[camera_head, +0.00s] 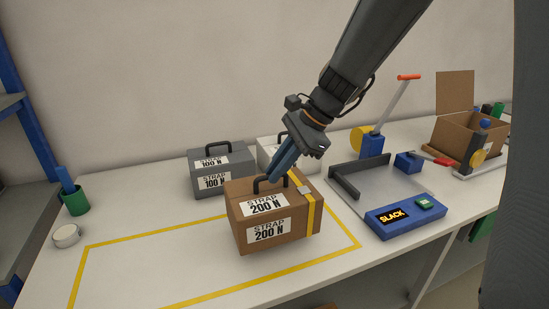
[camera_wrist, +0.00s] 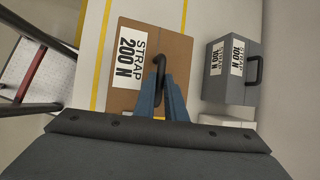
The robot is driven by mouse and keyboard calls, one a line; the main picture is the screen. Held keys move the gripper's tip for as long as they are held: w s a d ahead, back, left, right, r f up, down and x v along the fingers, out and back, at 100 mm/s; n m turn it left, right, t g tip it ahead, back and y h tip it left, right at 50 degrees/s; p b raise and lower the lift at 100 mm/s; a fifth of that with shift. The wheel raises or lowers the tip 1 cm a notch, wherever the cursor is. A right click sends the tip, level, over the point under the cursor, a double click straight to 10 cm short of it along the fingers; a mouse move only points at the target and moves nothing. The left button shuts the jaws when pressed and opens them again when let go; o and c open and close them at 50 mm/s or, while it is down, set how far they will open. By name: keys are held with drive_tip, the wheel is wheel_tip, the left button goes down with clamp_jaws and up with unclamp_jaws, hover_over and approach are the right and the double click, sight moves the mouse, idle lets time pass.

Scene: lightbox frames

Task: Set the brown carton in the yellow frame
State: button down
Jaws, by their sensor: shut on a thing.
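The brown carton (camera_head: 280,229) has a dark handle on top, white labels reading STRAP 200 N and a yellow strap near its right end. It is at the right part of the yellow frame (camera_head: 207,235), a taped outline on the bench. I cannot tell whether its base touches the bench. My gripper (camera_head: 275,176) is shut on the carton's handle from above. In the wrist view the blue fingers (camera_wrist: 165,98) meet at the dark handle, and the carton's top (camera_wrist: 134,65) shows below them.
A grey case (camera_head: 222,171) labelled 100 N and a white case (camera_head: 271,152) stand behind the carton. A device with a SLACK display (camera_head: 393,216) is to the right. A green cup (camera_head: 75,203) and a round tin (camera_head: 66,236) are at left. The frame's left part is clear.

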sight(271, 190)
drive_tip(key=shift+f, duration=2.1)
drive_tip(key=c, duration=1.8)
unclamp_jaws()
drive_tip(key=shift+f, duration=0.15)
drive_tip(key=b+v, duration=0.2)
drive_tip(key=v, duration=1)
drive_tip(key=s+d+f+n+h, duration=0.2)
drive_tip(key=s+f+n, duration=0.2)
drive_tip(key=f, duration=0.1)
drive_tip(key=s+d+f+n+h, duration=0.2)
drive_tip(key=s+d+f+n, duration=0.1)
drive_tip(key=s+f+n, duration=0.2)
drive_tip(key=s+d+f+n+h, duration=0.2)
drive_tip(key=s+f+n, duration=0.3)
drive_tip(key=f, duration=0.2)
drive_tip(key=shift+s+d+f, duration=0.1)
drive_tip(key=shift+s+d, duration=0.05)
drive_tip(key=shift+d, duration=0.15)
